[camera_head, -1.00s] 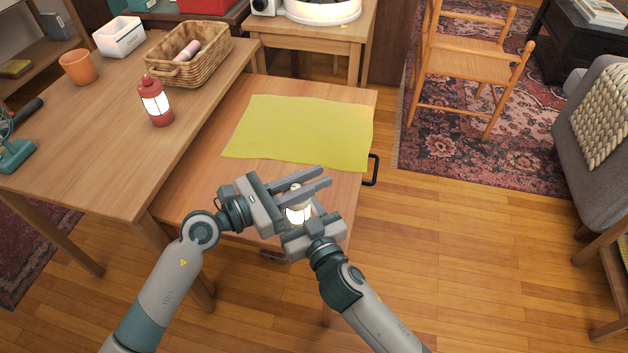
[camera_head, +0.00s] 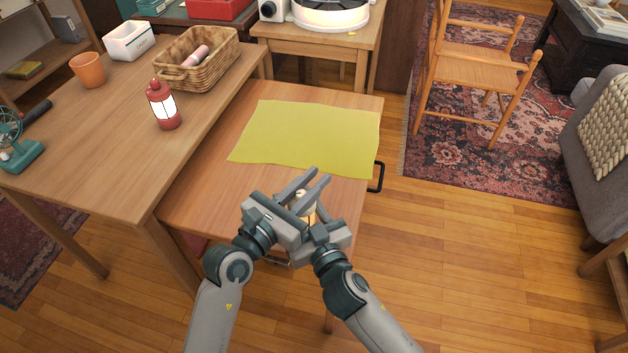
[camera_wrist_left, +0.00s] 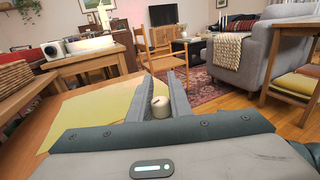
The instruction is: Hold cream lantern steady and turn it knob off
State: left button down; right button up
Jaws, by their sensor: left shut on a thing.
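The cream lantern (camera_head: 309,210) stands near the front edge of the lower wooden table, mostly hidden by my grippers. A warm glow shows on it. Its rounded top shows between the fingers in the left wrist view (camera_wrist_left: 160,107). My left gripper (camera_head: 320,174) is shut on the lantern, with a finger on either side of its upper part and the tips reaching past it. My right gripper (camera_head: 323,236) is close beside the left gripper, on the lantern's near right side. Its fingertips and the lantern's knob are hidden.
A yellow cloth (camera_head: 307,138) lies behind the lantern. Open floor lies to the right.

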pick_arm(q)
jog(key=c, duration=1.6)
grip_release()
jog(key=v, duration=1.2)
